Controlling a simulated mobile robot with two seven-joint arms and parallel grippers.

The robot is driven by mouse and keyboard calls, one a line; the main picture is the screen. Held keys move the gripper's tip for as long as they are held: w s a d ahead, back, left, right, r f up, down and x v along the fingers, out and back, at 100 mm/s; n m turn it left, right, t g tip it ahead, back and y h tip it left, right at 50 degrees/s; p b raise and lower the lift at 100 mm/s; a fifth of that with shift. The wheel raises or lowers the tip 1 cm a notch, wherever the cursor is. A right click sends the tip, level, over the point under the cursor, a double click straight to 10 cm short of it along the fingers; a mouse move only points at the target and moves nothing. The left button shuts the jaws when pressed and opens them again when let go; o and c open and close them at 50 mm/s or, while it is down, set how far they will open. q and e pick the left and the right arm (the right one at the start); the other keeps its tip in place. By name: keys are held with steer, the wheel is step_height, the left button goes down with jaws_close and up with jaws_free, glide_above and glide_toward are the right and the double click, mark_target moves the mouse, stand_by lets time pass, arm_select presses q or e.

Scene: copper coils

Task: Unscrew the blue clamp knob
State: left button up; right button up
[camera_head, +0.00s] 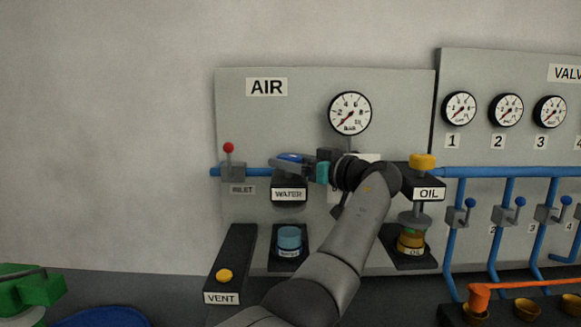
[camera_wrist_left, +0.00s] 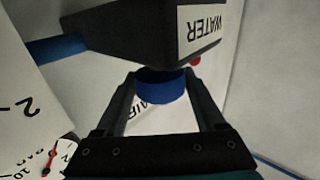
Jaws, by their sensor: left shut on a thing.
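The blue clamp knob (camera_head: 290,157) sits on top of the black block labelled WATER (camera_head: 289,195) on the AIR panel. It also shows in the left wrist view (camera_wrist_left: 161,86), where the picture is upside down and the block (camera_wrist_left: 140,32) appears above it. My left gripper (camera_head: 284,163) reaches in from the right side of the knob. Its two fingers (camera_wrist_left: 163,82) lie on either side of the knob and are shut on it. The fingers partly hide the knob in the head view. My right gripper is not in view.
A blue cup (camera_head: 289,240) stands below the WATER block. A red-tipped INLET lever (camera_head: 228,148) is to the left. A pressure gauge (camera_head: 350,113) is above. A yellow VENT button (camera_head: 224,276) is below left.

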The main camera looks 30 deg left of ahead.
arm_select(q)
steer(key=shift+a+r+n+g+b, duration=0.1)
steer(key=shift+r+n+g+b, duration=0.25)
steer(key=shift+g, duration=0.35)
steer(key=o, duration=0.9)
steer(key=shift+f, duration=0.1)
steer(key=o, duration=0.4)
steer(key=shift+f, duration=0.15)
steer(key=shift+o, duration=0.2)
steer(key=s+d, duration=0.1)
steer(key=d, duration=1.4)
steer(key=shift+s, duration=0.35)
